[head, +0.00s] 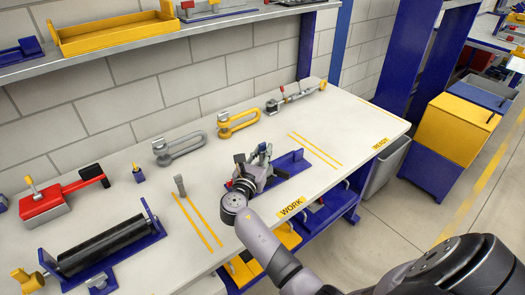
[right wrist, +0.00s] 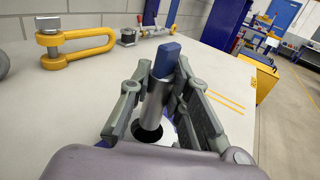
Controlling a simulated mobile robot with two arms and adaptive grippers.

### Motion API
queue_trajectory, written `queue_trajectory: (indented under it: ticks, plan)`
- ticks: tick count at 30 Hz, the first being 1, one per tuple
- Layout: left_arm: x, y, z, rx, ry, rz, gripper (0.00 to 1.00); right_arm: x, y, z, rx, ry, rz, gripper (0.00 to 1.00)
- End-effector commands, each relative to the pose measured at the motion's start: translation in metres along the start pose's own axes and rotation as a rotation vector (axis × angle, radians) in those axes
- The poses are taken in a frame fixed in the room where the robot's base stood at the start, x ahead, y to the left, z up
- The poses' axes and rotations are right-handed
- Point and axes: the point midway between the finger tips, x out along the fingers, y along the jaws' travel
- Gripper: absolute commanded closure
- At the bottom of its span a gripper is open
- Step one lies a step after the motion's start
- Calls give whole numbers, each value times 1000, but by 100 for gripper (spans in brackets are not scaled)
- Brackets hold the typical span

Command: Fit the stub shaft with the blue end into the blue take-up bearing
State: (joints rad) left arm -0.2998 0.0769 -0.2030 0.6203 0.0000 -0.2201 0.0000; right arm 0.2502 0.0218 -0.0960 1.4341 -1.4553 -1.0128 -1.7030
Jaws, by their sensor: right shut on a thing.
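My right gripper (head: 250,166) is over the work area of the bench, beside a blue bracket (head: 288,167). In the right wrist view its fingers (right wrist: 160,85) are shut on the stub shaft, a grey metal cylinder (right wrist: 156,100) with a blue end (right wrist: 167,58). The blue end points up and away from the wrist. The shaft's lower end meets a dark round opening with a pale rim; I cannot tell how deep it sits. The blue take-up bearing cannot be made out clearly behind the gripper. My left gripper is not in view.
A grey shackle (head: 180,148), a yellow shackle (head: 238,122) and a turnbuckle-like part (head: 295,98) lie along the back. A black roller (head: 100,245) in a blue frame and a red tool (head: 62,198) are at left. A grey pin (head: 180,186) stands near the yellow lines.

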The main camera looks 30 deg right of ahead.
Motion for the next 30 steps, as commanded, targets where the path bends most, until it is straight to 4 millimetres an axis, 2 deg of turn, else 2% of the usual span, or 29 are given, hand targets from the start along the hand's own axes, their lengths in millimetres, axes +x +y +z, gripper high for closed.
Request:
queue_trajectory:
  ticks: [1, 6, 30]
  plan:
    - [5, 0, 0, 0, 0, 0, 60, 0, 0, -6, 0, -1, 0, 100]
    - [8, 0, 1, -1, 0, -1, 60, 0, 0, -11, 0, -1, 0, 100]
    - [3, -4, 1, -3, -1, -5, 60, 0, 0, -10, -1, -2, 1, 100]
